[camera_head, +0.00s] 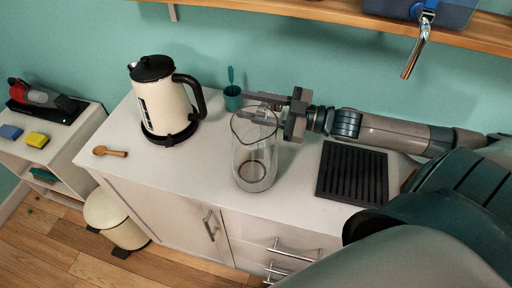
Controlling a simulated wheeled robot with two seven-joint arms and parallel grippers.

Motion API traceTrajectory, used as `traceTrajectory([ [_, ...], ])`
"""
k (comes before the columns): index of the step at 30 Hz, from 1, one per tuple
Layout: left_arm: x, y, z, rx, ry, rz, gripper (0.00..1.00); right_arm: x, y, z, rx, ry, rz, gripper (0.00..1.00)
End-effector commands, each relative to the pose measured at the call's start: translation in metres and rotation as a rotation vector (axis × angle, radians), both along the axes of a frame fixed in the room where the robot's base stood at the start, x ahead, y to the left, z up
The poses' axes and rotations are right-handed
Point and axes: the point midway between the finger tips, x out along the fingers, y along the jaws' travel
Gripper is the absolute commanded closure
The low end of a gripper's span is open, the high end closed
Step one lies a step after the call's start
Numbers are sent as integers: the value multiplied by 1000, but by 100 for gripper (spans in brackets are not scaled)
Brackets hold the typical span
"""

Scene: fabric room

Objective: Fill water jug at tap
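The clear glass jug (254,168) stands upright on the white counter and looks empty. My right gripper (259,107) reaches in from the right at the jug's top, by its rim. Its fingers partly overlap the rim in the picture, and I cannot tell whether they grip it. The metal tap (416,50) hangs from a blue water container (455,12) on the wooden shelf at the upper right. My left gripper is not in view.
A black slatted tray (352,173) lies on the counter right of the jug, left of the tap in the picture. A cream kettle (161,103) stands at the left. A green cup (232,98) stands behind the jug. A wooden spoon (111,152) lies near the left edge.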

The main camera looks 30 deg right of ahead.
Motion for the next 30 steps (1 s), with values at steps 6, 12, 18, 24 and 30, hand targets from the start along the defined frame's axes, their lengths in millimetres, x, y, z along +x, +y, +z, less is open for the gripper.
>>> traceTrajectory([
  [6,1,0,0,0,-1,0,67,0,0,0,0,0,0,100],
  [12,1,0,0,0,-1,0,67,0,0,0,-1,-1,0,100],
  [18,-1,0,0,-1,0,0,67,0,0,0,-2,-1,0,100],
  [24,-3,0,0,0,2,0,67,0,0,0,-2,-1,0,100],
  [30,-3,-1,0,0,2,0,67,0,0,-1,-3,-1,0,100],
])
